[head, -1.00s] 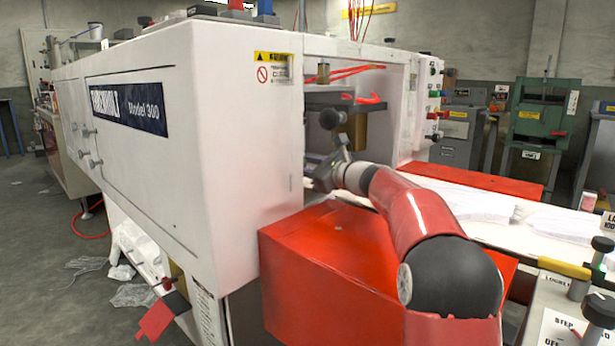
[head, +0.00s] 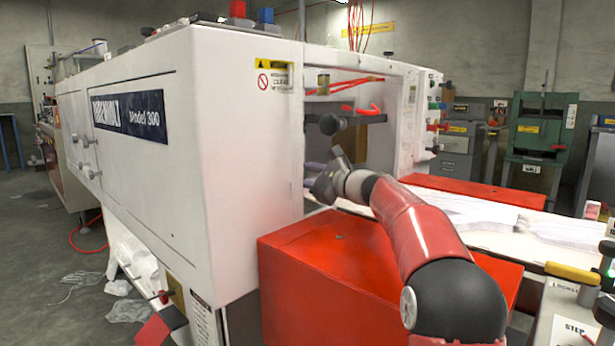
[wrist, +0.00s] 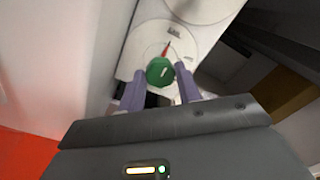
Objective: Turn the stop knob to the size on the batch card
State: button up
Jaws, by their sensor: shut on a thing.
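The green stop knob (wrist: 159,71) shows in the wrist view, with a pale mark on its face. It sits on a white round dial plate (wrist: 148,42). A red pointer (wrist: 165,49) stands just above the knob, near a small dark label too small to read. My gripper (wrist: 158,80) has its two purple-grey fingers on either side of the knob and is shut on it. In the head view my wrist reaches into the opening of the white machine (head: 245,150); the knob is hidden there. I cannot make out a batch card.
A red box-shaped cover (head: 340,270) lies under my arm. The machine's white side wall is close to the left of my gripper. A white conveyor (head: 470,215) runs to the right.

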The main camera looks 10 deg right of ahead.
jog(key=o, duration=1)
jog(key=shift+c, duration=0.2)
jog(key=b+v, duration=0.1)
jog(key=v, duration=0.7)
jog(key=shift+w, duration=0.1)
